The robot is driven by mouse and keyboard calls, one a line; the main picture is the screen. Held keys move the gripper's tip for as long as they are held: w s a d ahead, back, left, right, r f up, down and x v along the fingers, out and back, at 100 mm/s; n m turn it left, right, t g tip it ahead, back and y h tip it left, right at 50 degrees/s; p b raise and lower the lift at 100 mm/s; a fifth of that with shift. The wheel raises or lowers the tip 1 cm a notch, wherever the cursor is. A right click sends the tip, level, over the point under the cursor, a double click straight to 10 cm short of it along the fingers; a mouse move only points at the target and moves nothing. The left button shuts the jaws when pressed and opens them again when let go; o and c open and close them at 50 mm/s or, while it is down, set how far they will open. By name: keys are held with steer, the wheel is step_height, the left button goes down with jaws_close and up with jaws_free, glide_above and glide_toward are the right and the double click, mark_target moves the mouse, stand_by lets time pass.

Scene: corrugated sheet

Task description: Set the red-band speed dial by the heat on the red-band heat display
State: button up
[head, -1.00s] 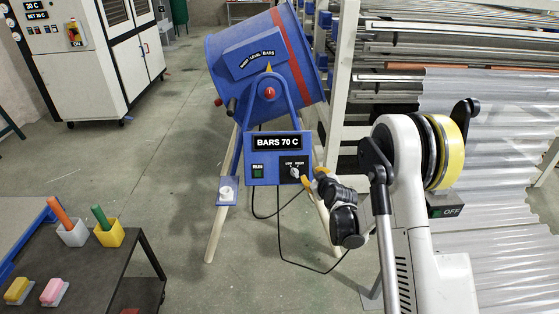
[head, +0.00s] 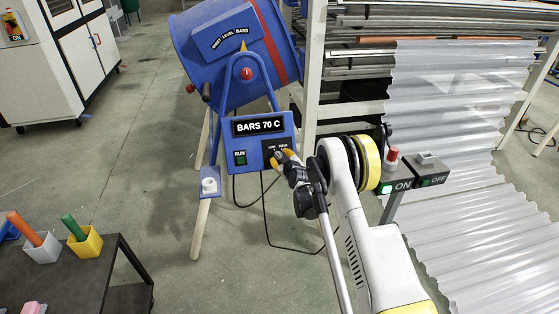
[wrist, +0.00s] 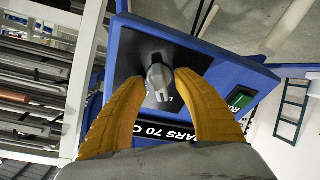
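The blue drum with a red band (head: 228,52) stands tilted on its frame. Its control box (head: 240,152) carries the heat display (head: 259,127), which reads "BARS 70 C". The speed dial (wrist: 159,82) is a grey knob on a black plate; in the head view it is mostly covered by my gripper (head: 281,156). In the wrist view my gripper's yellow fingers (wrist: 162,80) are apart, one on each side of the knob, with their tips close to it. I see no clear contact. The dial's labels are largely hidden, so its setting is unclear.
A green RUN button (head: 240,158) sits left of the dial. An ON/OFF switch post (head: 403,187) with ON lit stands right, beside corrugated sheets (head: 440,110). A dark cart (head: 75,275) with coloured tools is at lower left. A cable hangs below the box.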

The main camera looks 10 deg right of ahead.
steer(key=shift+w+f, duration=0.1)
steer(key=shift+w, duration=0.25)
jaws_close()
steer(key=shift+a+m, duration=0.1)
steer(key=shift+m, duration=0.2)
steer(key=m+h, duration=0.1)
steer(key=m, duration=0.4)
steer(key=shift+m, duration=0.4)
steer(key=m+h, duration=0.1)
steer(key=m, duration=0.5)
steer(key=shift+m+h, duration=0.4)
